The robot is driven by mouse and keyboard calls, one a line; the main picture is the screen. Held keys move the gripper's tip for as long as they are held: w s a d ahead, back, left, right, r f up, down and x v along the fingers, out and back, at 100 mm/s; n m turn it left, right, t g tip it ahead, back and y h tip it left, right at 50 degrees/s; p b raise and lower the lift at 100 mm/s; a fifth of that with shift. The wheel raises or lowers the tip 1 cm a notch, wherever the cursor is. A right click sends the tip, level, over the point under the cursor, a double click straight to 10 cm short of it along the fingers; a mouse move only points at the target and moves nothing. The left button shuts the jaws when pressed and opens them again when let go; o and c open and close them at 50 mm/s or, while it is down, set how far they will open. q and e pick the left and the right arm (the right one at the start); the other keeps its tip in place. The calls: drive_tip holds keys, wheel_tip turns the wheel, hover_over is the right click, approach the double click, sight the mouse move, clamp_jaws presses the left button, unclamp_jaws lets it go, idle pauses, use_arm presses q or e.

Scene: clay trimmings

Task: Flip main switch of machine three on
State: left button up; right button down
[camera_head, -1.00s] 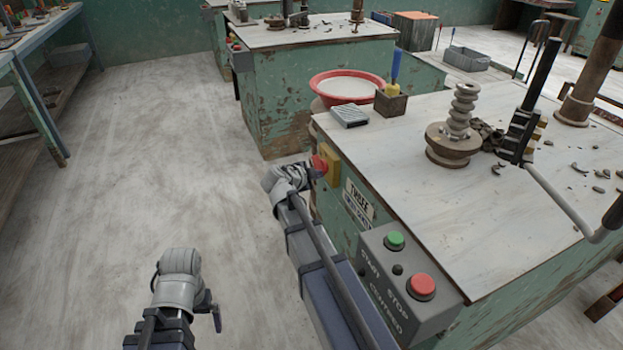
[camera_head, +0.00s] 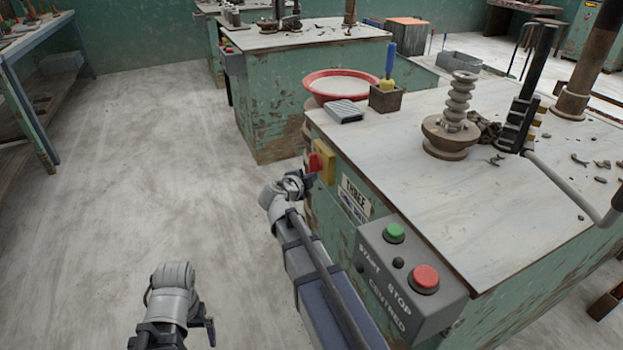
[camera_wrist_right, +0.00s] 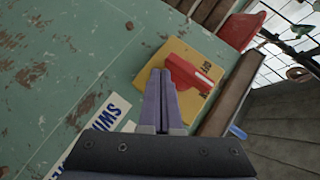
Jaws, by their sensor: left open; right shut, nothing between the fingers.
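The main switch of machine three is a red handle (camera_head: 315,163) on a yellow plate (camera_head: 328,150), at the near left corner of the machine's green side. In the right wrist view the red handle (camera_wrist_right: 186,73) lies parallel to one edge of the yellow plate (camera_wrist_right: 150,82), its white mark near small lettering. My right gripper (camera_head: 306,181) is just below the handle. In the wrist view its shut, empty fingertips (camera_wrist_right: 161,72) overlap the plate beside the handle; contact cannot be told. My left gripper (camera_head: 210,325) is open over the floor, apart from the machine.
A red basin (camera_head: 345,86) stands behind the tabletop (camera_head: 400,150). Floor at left is clear.

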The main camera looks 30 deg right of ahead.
use_arm(q)
drive_tip(key=shift+r, duration=0.1)
use_arm(e)
drive_tip(key=shift+r, duration=0.15)
use_arm(q)
drive_tip(key=shift+r+p, duration=0.7)
drive_tip(key=shift+p, duration=0.1)
use_arm(e)
drive_tip(key=shift+r, duration=0.7)
